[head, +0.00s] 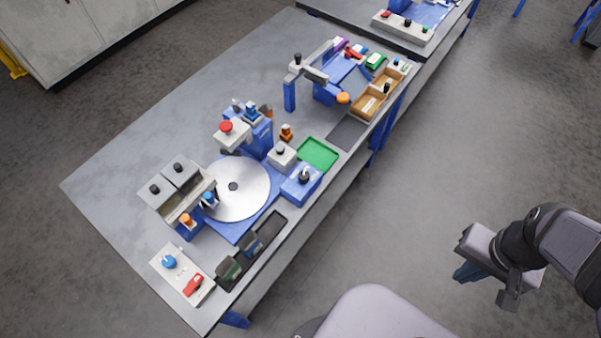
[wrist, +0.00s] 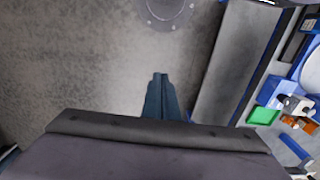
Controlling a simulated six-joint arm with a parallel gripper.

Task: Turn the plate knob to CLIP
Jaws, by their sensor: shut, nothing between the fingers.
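Several knobs stand on the bench, and I cannot read any CLIP label, so I cannot tell for sure which is the plate knob. A black knob (head: 304,175) sits on a blue box (head: 298,191) at the bench's front edge, beside the round silver plate (head: 238,188). A blue knob (head: 169,262) sits on a white panel (head: 182,275) at the near left corner. My gripper (head: 466,273) hangs over the floor right of the bench, far from both knobs. In the wrist view its fingers (wrist: 160,80) are together and empty.
A green tray (head: 318,153) lies by the blue box and also shows in the wrist view (wrist: 262,116). A red button (head: 226,127) stands behind the plate. Wooden bins (head: 368,105) are farther along the bench (head: 130,160). The floor between gripper and bench is clear.

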